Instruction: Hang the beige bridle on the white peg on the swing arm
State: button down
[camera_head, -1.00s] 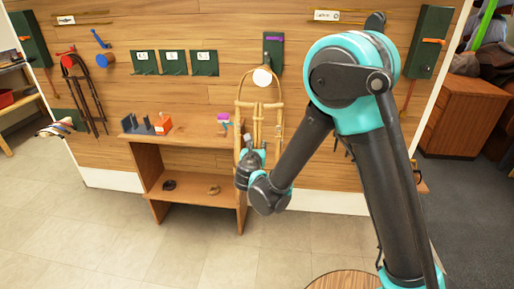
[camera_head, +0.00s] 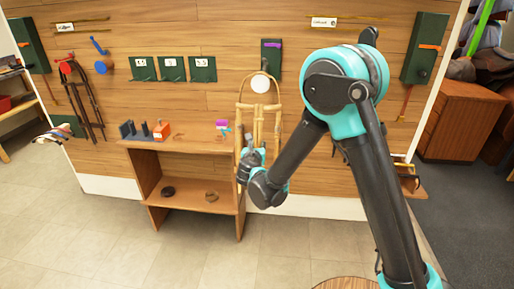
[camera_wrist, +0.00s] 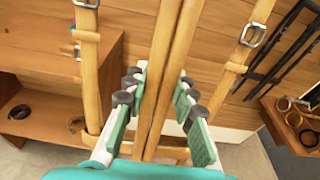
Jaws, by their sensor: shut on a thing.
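The beige bridle (camera_head: 277,125) hangs upright from my gripper (camera_head: 250,158), its top loop framing the white peg (camera_head: 260,84) in the head view. I cannot tell whether the loop is around the peg or only in front of it. The peg sits below a dark green wall plate (camera_head: 271,56) with a purple label; the swing arm itself is hard to make out. In the wrist view my gripper (camera_wrist: 158,88) is closed around the bridle's middle straps (camera_wrist: 168,75), with side straps and metal buckles (camera_wrist: 252,35) on both sides. The wrist view does not show the peg.
A wooden shelf unit (camera_head: 190,147) stands left of the bridle, with an orange block (camera_head: 161,131) and dark holders on top. A dark bridle (camera_head: 85,95) hangs further left. Green numbered plates (camera_head: 172,69) line the wall. A small shelf (camera_head: 410,182) is at right.

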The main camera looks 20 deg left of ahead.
jog(key=shift+r+x, duration=0.15)
jog(key=shift+x, duration=0.65)
jog(key=shift+r+x, duration=0.15)
jog(key=shift+x, duration=0.6)
jog(key=shift+w+a+f, duration=0.15)
jog(key=shift+w+f, duration=0.5)
jog(key=shift+f, duration=0.1)
jog(key=shift+f, duration=0.1)
